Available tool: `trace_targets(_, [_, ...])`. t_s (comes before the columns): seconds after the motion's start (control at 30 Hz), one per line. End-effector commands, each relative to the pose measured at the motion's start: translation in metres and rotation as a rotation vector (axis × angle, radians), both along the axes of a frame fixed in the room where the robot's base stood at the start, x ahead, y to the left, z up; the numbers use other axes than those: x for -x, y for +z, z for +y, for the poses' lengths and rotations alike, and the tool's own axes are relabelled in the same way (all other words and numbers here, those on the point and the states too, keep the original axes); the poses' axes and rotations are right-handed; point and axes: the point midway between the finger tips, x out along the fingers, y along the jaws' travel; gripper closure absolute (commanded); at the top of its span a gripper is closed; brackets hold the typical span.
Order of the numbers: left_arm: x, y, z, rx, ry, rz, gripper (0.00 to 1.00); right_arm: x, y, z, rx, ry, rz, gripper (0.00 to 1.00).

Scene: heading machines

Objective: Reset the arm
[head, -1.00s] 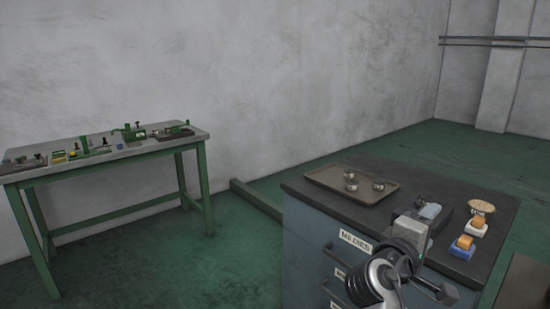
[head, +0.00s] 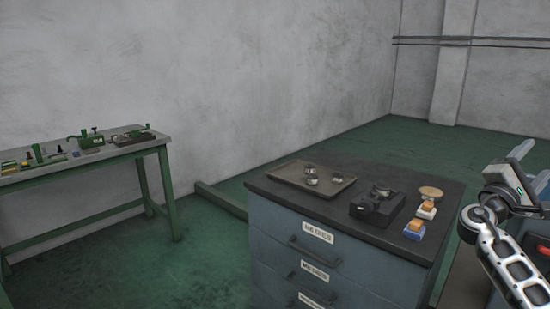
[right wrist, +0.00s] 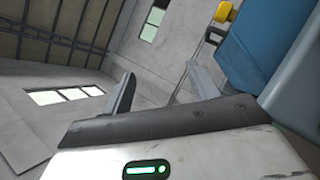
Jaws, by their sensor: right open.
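My right arm stands at the right edge of the head view. Its gripper (head: 528,150) is raised and points up and away from the cabinet, to the right of the cabinet top. In the right wrist view the two fingers (right wrist: 160,92) stand apart with nothing between them, and windows and wall show beyond. My left gripper is not in the head view.
A blue drawer cabinet (head: 340,262) carries a tray (head: 290,175) with several small metal parts, a dark block (head: 376,207), two orange-topped items (head: 414,229) and a round disc (head: 431,192). A green-legged bench (head: 75,178) stands left.

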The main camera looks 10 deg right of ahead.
Motion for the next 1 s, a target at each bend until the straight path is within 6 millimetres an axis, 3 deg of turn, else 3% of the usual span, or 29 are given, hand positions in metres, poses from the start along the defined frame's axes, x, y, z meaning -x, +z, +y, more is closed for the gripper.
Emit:
trace_targets(0.03, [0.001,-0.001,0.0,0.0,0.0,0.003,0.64,0.01,0.014,-0.019,0.033,-0.042,0.003,0.4])
trace_targets(0.23, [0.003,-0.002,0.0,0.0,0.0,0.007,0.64,-0.041,-0.036,-0.016,-0.309,0.311,-0.114,0.4])
trace_targets(0.37, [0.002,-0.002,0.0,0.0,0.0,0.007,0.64,-0.073,-0.064,-0.001,-0.568,0.548,-0.24,0.4])
trace_targets(0.53, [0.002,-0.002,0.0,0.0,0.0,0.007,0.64,-0.107,-0.087,0.035,-0.927,0.832,-0.458,0.4])
trace_targets(0.77, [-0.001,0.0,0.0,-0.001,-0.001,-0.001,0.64,-0.133,-0.087,0.086,-1.375,1.125,-0.796,0.4])
trace_targets(0.8, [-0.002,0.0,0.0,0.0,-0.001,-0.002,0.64,-0.131,-0.107,0.099,-1.408,1.119,-0.775,0.4])
trace_targets(1.0, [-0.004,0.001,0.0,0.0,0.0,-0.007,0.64,-0.113,-0.185,0.157,-1.53,1.098,-0.67,0.4])
